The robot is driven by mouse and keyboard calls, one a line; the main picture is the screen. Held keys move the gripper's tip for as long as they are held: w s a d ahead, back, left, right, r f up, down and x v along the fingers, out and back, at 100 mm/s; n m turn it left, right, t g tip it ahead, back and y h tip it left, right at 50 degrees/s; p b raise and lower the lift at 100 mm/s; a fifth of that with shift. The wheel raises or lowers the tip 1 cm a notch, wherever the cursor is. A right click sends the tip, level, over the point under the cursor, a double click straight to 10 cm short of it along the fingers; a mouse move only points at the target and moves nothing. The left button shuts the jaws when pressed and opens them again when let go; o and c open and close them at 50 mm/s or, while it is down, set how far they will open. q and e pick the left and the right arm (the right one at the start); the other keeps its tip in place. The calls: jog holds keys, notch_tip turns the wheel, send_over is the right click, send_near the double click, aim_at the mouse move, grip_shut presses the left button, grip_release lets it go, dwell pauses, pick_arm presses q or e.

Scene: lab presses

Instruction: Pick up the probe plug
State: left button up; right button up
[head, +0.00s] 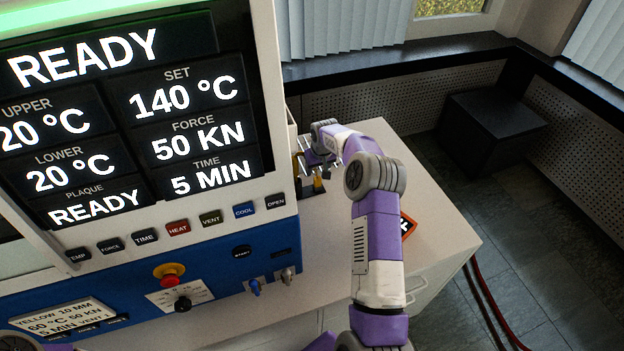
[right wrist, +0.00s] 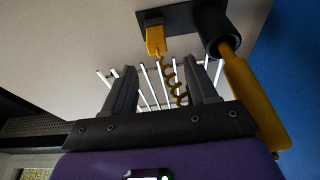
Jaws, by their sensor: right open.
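The probe plug looks like the small yellow block (right wrist: 156,40) on a dark plate at the top of the right wrist view. A coiled yellow cord (right wrist: 171,80) runs from it and passes between my fingers. My right gripper (right wrist: 160,68) is open, with the block just beyond its fingertips, apart from them and roughly centred. In the head view my right gripper (head: 320,160) is beside the press's right side, above a small yellow part (head: 318,184); I cannot tell if this is the plug. My left gripper is not in view.
A yellow handle (right wrist: 240,85) in a black round holder (right wrist: 212,28) stands close beside my right finger. Several thin white rods (right wrist: 146,88) lie around the fingers. The press (head: 150,230) is at left. The white cabinet top (head: 440,235) is mostly clear, with an orange-black sign (head: 408,226).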

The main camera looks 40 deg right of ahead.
aim_at(318, 178)
notch_tip(318, 178, down, 6)
jog(key=shift+d+r, duration=0.1)
jog(key=shift+d, duration=0.05)
jog(key=shift+w+f, duration=0.2)
jog(key=shift+f, duration=0.05)
jog(key=c, duration=1)
